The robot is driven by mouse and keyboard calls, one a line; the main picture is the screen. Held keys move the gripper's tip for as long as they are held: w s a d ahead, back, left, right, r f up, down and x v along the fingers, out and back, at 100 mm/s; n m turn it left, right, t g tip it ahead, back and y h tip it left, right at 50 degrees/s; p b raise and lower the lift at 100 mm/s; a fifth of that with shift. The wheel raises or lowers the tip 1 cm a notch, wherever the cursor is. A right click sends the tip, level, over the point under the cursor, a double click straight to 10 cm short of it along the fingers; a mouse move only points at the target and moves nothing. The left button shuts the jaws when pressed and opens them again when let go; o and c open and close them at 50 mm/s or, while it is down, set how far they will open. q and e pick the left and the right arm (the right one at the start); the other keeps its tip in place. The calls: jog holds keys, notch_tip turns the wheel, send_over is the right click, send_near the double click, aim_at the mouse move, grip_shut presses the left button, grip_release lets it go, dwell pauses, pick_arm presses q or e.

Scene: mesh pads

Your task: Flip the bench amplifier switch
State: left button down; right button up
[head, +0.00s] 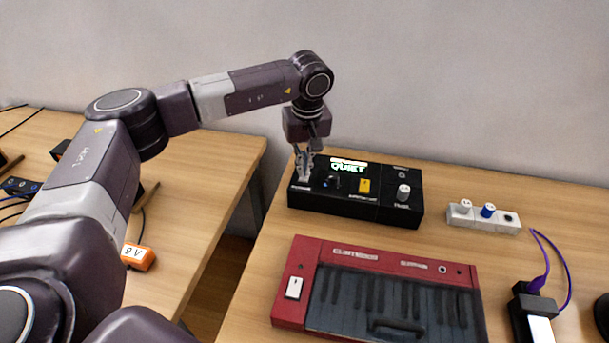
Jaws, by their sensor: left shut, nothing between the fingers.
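The black box with a lit green "QUIET" display (348,167), which looks like the bench amplifier (385,208), stands at the back of the right-hand table. On its top are a yellow switch (364,186), a white knob (403,191) and a small blue part. My left gripper (304,176) points down over the left end of the box, its fingers shut and empty. The fingertips are at a pale part on the box's left end; I cannot tell whether they touch it. My right gripper is not in view.
A red keyboard (308,261) with a white switch (294,288) lies in front of the box. A white strip with knobs (505,225) and a purple cable (561,266) are at the right. A gap separates the left table (195,190), which carries an orange 9V block (139,257).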

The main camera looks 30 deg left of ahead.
aim_at(303, 178)
pick_arm(q)
jog(key=shift+f+b, duration=0.45)
jog(key=shift+f, duration=0.35)
dwell(0.4)
jog(key=shift+r+p, duration=2.35)
jog(key=shift+r, duration=1.15)
